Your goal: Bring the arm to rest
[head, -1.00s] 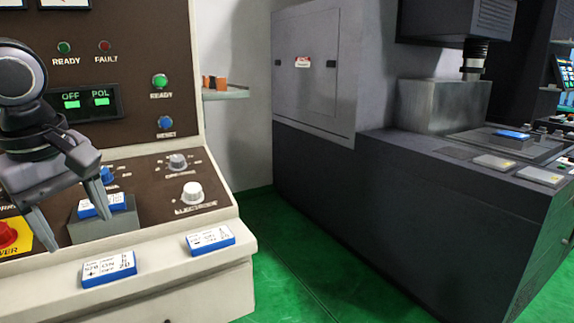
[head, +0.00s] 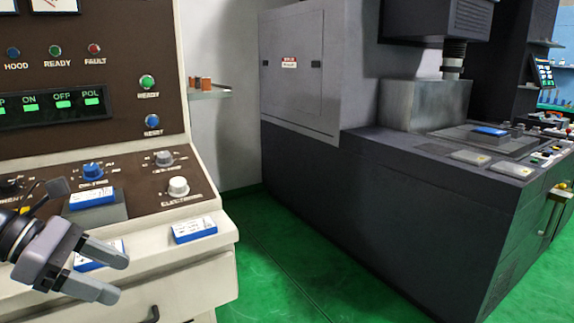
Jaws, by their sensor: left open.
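My left gripper (head: 112,276) is at the lower left, in front of the sloped control panel (head: 130,179). Its two fingers are apart and point right, with nothing between them that I can make out. Behind it, a blue-and-white labelled block (head: 88,262) lies on the console's front ledge, partly hidden by the gripper. A second such block (head: 194,230) lies on the ledge to the right. A third (head: 92,197) sits on a grey stand (head: 98,216) on the panel. My right gripper does not show.
The console carries a blue knob (head: 92,171), a white knob (head: 178,187) and lit displays (head: 62,104). A dark machine (head: 390,205) stands to the right, with another blue block (head: 489,131) on its top. Green floor (head: 275,270) lies open between them.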

